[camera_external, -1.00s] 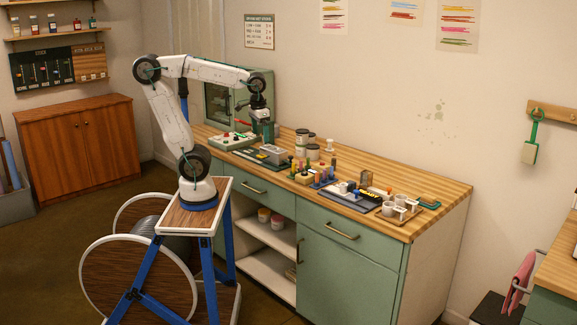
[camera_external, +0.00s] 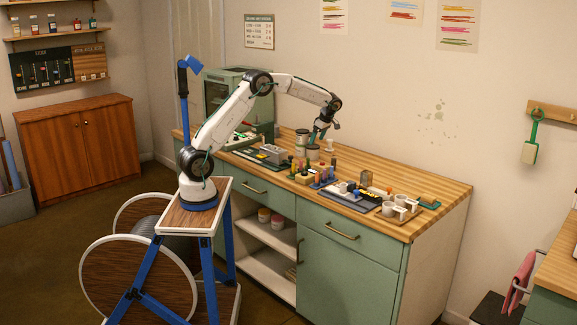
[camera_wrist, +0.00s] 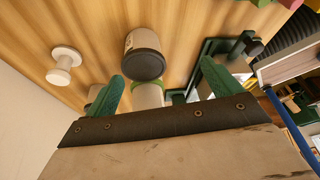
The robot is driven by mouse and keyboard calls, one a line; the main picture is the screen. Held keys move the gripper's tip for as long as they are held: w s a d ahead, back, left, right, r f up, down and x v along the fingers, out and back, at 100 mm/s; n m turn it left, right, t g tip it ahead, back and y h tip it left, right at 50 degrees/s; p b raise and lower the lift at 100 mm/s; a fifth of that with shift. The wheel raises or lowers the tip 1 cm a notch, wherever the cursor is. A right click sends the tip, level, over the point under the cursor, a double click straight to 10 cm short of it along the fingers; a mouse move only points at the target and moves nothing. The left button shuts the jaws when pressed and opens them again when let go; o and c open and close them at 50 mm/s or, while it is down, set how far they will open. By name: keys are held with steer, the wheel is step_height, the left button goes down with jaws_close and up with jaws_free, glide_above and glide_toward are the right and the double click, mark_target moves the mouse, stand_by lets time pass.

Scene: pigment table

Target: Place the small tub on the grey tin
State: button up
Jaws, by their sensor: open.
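My gripper (camera_external: 318,138) is open and empty, above the group of jars at the back middle of the bench. In the wrist view its green fingers (camera_wrist: 162,84) are spread apart. A pale cylindrical container with a dark grey top (camera_wrist: 143,55) stands just beyond the fingertips; a dark-topped container (camera_external: 313,153) also shows below the gripper in the external view. A pale container with a green rim (camera_wrist: 148,96) shows between the fingers, partly hidden by the gripper. I cannot tell for sure which containers are the small tub and the grey tin.
A white spool-shaped piece (camera_wrist: 64,65) stands near the wall, also in the external view (camera_external: 330,145). Another jar (camera_external: 301,138) stands close by.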

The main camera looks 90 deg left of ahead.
mark_target(314, 146)
steer(key=shift+n, duration=0.9)
steer(key=a+f, duration=0.2)
steer(key=f, duration=0.1)
steer(key=s+a+f, duration=0.1)
steer(key=f, duration=0.1)
steer(key=shift+a, duration=0.25)
steer(key=x, duration=0.5)
steer(key=shift+s+a+f, duration=0.1)
steer(key=shift+a+f, duration=0.05)
steer(key=shift+a, duration=0.15)
steer(key=c, duration=1.2)
steer(key=shift+o, duration=0.2)
step_height(314, 146, up, 18)
